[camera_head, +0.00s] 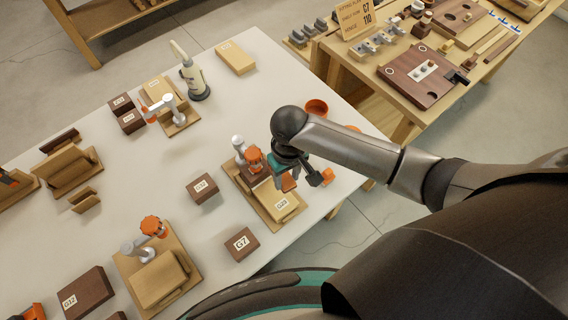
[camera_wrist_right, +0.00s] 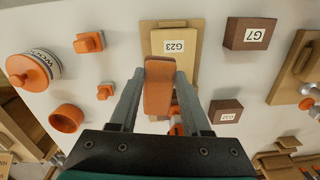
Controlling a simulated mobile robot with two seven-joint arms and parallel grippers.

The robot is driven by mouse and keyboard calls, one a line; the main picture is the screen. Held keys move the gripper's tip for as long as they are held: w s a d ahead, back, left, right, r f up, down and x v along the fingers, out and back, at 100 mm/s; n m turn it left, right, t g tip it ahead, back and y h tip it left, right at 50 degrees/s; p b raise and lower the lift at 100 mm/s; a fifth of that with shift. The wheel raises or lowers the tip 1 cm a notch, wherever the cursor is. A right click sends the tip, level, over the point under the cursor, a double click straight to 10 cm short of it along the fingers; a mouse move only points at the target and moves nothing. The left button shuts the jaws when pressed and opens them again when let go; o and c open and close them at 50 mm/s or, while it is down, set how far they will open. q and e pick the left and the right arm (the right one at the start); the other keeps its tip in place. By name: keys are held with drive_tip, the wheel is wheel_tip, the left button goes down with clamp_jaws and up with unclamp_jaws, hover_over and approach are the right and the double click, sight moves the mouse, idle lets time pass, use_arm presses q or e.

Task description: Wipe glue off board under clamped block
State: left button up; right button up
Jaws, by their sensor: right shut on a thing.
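My right gripper (camera_head: 288,178) is shut on a reddish-brown pad (camera_wrist_right: 158,90), which stands between the two fingers in the right wrist view. In the head view the gripper is above the right part of a tan board (camera_head: 245,195). A light block labelled G23 (camera_wrist_right: 174,46) lies on this board, and it also shows in the head view (camera_head: 284,204). A clamp with an orange knob (camera_head: 254,157) stands at the board's far end. My gripper and the pad hide part of the board. I cannot make out any glue, nor whether the pad touches the board. My left gripper is not in view.
Brown blocks (camera_head: 203,188) and G7 (camera_head: 241,244) lie near the board. Other clamped boards (camera_head: 178,265) and a glue bottle (camera_head: 194,80) stand on the white table. An orange cup (camera_wrist_right: 68,117), orange clips (camera_wrist_right: 89,42) and a labelled tub (camera_wrist_right: 34,68) are beside the board.

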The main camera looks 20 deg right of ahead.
use_arm(q)
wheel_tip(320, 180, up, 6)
drive_tip(key=p, duration=0.5)
use_arm(e)
drive_tip(key=shift+s+a+r+n, duration=0.15)
drive_tip(key=shift+a+r+n, duration=0.3)
drive_tip(key=shift+n, duration=0.25)
use_arm(q)
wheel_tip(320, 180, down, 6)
drive_tip(key=b, duration=0.6)
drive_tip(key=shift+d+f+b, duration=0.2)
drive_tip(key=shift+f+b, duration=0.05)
drive_tip(key=shift+b, duration=0.15)
use_arm(e)
wheel_tip(320, 180, down, 6)
drive_tip(key=shift+d+r, duration=0.1)
use_arm(q)
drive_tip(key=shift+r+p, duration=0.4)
drive_tip(key=shift+p, duration=0.05)
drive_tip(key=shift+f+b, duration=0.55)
use_arm(e)
drive_tip(key=shift+f, duration=0.75)
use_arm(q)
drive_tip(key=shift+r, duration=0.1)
use_arm(e)
drive_tip(key=shift+s+r, duration=0.1)
